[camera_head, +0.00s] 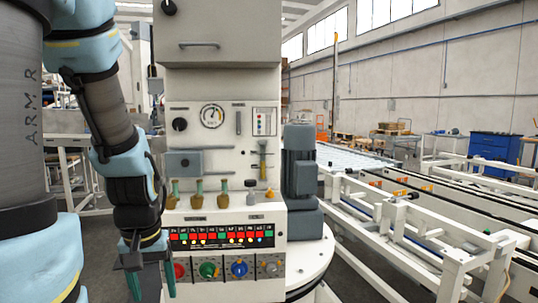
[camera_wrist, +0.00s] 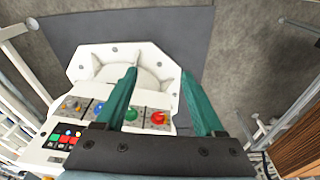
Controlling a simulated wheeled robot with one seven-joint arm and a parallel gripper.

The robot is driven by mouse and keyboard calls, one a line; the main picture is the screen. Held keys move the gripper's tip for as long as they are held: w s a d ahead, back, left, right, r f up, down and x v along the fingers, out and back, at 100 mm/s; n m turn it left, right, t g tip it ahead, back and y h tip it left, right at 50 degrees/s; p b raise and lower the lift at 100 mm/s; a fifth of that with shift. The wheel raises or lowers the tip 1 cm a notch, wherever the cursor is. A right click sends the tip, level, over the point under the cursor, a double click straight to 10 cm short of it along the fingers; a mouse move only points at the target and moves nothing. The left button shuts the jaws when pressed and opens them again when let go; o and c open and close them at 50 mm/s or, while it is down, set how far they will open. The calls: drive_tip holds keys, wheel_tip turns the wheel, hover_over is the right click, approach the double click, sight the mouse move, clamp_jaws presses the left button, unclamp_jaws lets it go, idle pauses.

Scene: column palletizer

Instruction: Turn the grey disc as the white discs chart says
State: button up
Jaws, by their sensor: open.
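The grey disc (camera_head: 272,266) is at the right end of a row of round knobs on the cabinet's lower front, beside blue, green and red ones. In the wrist view the grey disc (camera_wrist: 70,105) is at the row's left end; its pointer is too small to read. My gripper (camera_head: 152,284) hangs left of the row, near the red knob. Its green fingers (camera_wrist: 159,73) are open and apart, with nothing seen between them. A small white card with coloured marks (camera_head: 264,121) is on the upper panel; I cannot tell whether it is the white discs chart.
The red (camera_head: 180,270), green (camera_head: 208,269) and blue (camera_head: 239,268) knobs sit close together. A grey motor (camera_head: 301,165) stands right of the cabinet. White conveyor frames (camera_head: 450,255) fill the right.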

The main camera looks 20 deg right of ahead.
drive_tip(key=shift+d, duration=0.1)
drive_tip(key=w+d+f+n+t+h, duration=0.1)
drive_tip(key=w+d+f+n+t, duration=0.4)
drive_tip(key=w+d, duration=0.7)
drive_tip(key=n+t+p, duration=0.2)
drive_tip(key=t, duration=0.4)
approach(272, 271)
drive_tip(key=w+a+f, duration=0.2)
drive_tip(key=w+a, duration=0.2)
drive_tip(key=s+d+f+t+h, duration=0.2)
drive_tip(key=s+d+t, duration=0.1)
drive_tip(key=s+t, duration=0.3)
drive_tip(key=shift+n+g, duration=0.3)
drive_tip(key=shift+g, duration=0.1)
drive_tip(key=w+p, duration=0.1)
drive_tip(key=w, duration=0.2)
drive_tip(key=w+d+p, duration=0.1)
drive_tip(key=w, duration=0.2)
drive_tip(key=w+p, duration=0.2)
drive_tip(key=w, duration=0.1)
drive_tip(key=shift+w+d+f, duration=0.25)
clamp_jaws()
